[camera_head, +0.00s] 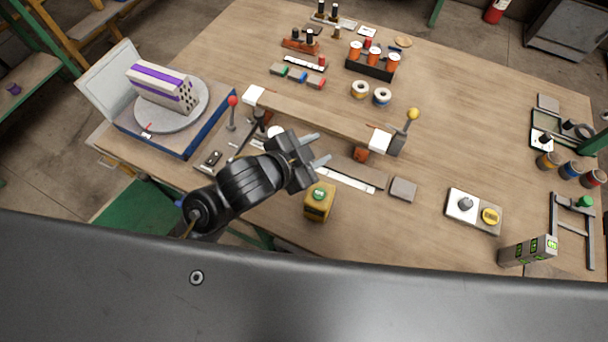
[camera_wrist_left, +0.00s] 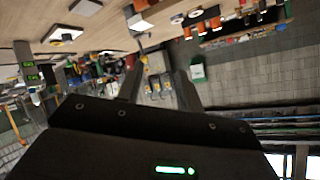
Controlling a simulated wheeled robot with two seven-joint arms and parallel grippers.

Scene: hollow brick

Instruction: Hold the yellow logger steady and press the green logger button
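The yellow logger (camera_head: 318,208) is a small yellow block standing on the wooden table near its front edge. Its round green button (camera_head: 319,194) is on top. My left gripper (camera_head: 318,149) reaches in from the left, above the table and behind the logger in the picture. Its two fingers point right, apart, with nothing between them. In the left wrist view the fingers (camera_wrist_left: 161,78) also show spread and empty. I cannot make out the logger in that view. My right gripper is in neither view.
A wooden beam (camera_head: 310,115) with white ends lies behind my gripper, between a red-knobbed lever (camera_head: 232,103) and a yellow-knobbed lever (camera_head: 411,116). A grey block (camera_head: 403,189) and a white-and-grey button panel (camera_head: 473,210) stand to the right. Bare table surrounds the logger's right side.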

